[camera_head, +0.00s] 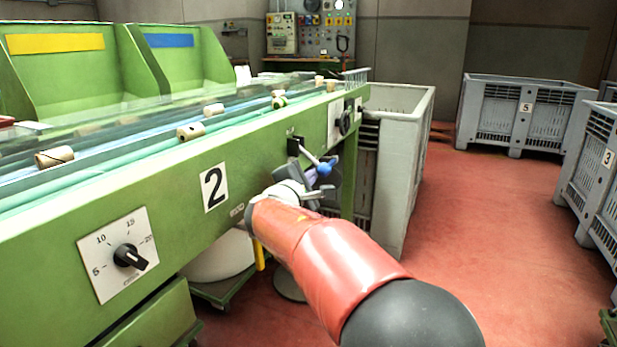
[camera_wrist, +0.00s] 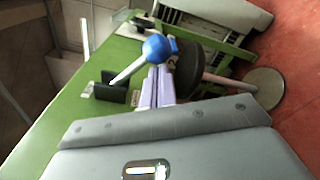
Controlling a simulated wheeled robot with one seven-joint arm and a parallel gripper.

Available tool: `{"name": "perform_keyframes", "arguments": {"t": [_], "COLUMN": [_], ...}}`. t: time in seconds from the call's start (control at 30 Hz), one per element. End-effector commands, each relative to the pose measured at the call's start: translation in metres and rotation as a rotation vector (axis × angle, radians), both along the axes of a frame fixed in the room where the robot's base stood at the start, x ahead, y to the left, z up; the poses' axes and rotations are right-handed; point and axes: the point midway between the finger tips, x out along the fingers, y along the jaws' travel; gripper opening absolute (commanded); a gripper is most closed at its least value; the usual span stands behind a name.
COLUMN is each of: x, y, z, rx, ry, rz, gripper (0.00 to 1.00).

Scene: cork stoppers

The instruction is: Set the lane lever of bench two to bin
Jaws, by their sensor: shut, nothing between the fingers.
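The lane lever of bench two is a pale rod with a blue ball knob (camera_head: 324,169) on a black mount (camera_head: 294,146) on the green side panel. In the head view the rod slants down to the right. The wrist view shows the blue knob (camera_wrist: 158,47) and the black mount (camera_wrist: 111,88). My gripper (camera_head: 311,176) is shut and empty, its pale purple fingers (camera_wrist: 156,76) right beside the knob. I cannot tell whether they touch it. My arm partly hides the panel below the lever. The lever's markings are too small to read.
The green bench (camera_head: 170,205) carries a "2" plate (camera_head: 213,188), a dial (camera_head: 130,256) and a belt with several corks. A pale grey bin (camera_head: 416,130) stands past the bench end. Other grey bins (camera_head: 500,100) stand right. The red floor (camera_head: 490,220) between is clear.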

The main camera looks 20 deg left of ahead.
Motion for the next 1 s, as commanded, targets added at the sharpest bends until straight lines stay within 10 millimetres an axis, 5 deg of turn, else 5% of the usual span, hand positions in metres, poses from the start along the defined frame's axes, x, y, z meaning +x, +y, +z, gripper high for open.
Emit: {"name": "perform_keyframes", "arguments": {"t": [0.47,1.0], "x": [0.0,-0.001], "y": [-0.008,-0.025], "z": [0.009,0.044], "rx": [-0.112,-0.573], "ry": [0.008,0.044], "rz": [-0.003,-0.003], "gripper": [0.0,0.0]}}
